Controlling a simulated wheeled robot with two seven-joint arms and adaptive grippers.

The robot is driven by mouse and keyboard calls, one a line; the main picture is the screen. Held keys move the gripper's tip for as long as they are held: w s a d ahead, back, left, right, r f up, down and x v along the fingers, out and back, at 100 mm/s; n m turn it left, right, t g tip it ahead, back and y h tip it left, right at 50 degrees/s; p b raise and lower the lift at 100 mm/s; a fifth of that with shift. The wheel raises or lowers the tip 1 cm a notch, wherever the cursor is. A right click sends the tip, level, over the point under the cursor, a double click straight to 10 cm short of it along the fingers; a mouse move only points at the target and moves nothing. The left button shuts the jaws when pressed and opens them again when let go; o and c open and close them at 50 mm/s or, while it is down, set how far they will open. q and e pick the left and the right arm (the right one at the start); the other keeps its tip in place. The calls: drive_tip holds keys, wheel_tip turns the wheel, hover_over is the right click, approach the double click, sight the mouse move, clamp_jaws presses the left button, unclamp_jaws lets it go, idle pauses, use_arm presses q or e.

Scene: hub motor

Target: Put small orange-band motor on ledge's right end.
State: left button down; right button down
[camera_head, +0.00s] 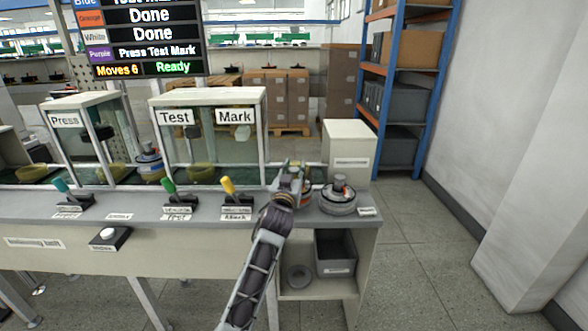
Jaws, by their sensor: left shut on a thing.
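The grey ledge (220,205) runs across the picture and ends at the right, past a small label. My left gripper (291,182) is above the ledge near its right part. It is shut on a small motor (292,167), which the fingers mostly hide; bits of orange and pale green show there. My right gripper is not in view.
Glass stations stand behind the ledge: Press (66,120) and Test/Mark (206,117). A blue-banded motor (149,163) stands between them. Green (168,186) and yellow (228,186) levers stand left of my gripper. A cream box (348,150) stands behind the right end.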

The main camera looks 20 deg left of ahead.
use_arm(q)
drive_tip(key=shift+f, duration=0.7)
drive_tip(key=shift+f+b, duration=0.35)
drive_tip(key=shift+f, duration=0.05)
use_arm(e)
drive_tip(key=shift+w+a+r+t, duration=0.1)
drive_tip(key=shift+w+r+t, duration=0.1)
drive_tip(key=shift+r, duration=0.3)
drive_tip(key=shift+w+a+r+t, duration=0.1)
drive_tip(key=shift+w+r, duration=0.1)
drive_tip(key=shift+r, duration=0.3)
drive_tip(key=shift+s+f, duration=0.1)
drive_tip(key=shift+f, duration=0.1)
use_arm(q)
drive_tip(key=c, duration=1.3)
unclamp_jaws()
drive_tip(key=shift+f, duration=0.35)
drive_tip(key=shift+c, duration=0.2)
drive_tip(key=o, duration=0.4)
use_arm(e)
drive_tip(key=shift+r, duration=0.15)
use_arm(q)
drive_tip(key=shift+r, duration=0.15)
